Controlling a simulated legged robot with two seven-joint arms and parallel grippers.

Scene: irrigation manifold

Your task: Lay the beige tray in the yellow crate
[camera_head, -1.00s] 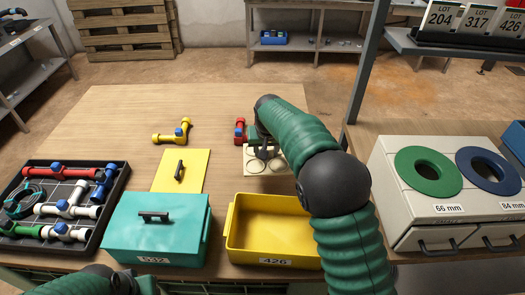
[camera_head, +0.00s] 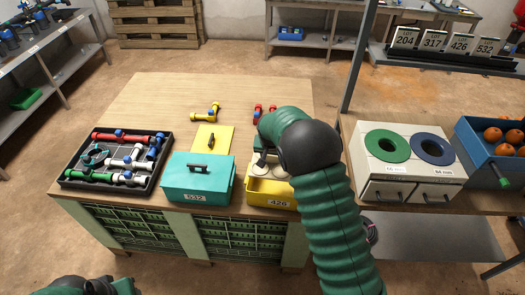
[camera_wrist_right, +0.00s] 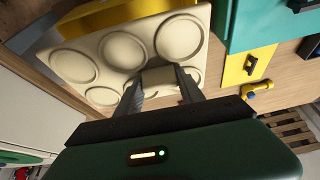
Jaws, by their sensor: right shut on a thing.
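The beige tray (camera_head: 262,170) is a flat plate with round recesses. In the wrist view the beige tray (camera_wrist_right: 120,58) fills the upper left, with my right gripper (camera_wrist_right: 160,84) shut on its near edge. In the head view the tray is over the yellow crate (camera_head: 257,194), labelled 426, and overlaps its opening. I cannot tell whether it touches the crate. My right arm hides part of the tray and the crate's right side. Only parts of my left arm show at the bottom left; its gripper is out of view.
A teal box (camera_head: 198,183) labelled 532 stands close left of the crate, with a yellow lid (camera_head: 211,137) behind it. A black parts tray (camera_head: 73,182) is at the left. A yellow pipe (camera_head: 205,113) and red fitting lie behind. A white bin unit (camera_head: 405,169) stands right.

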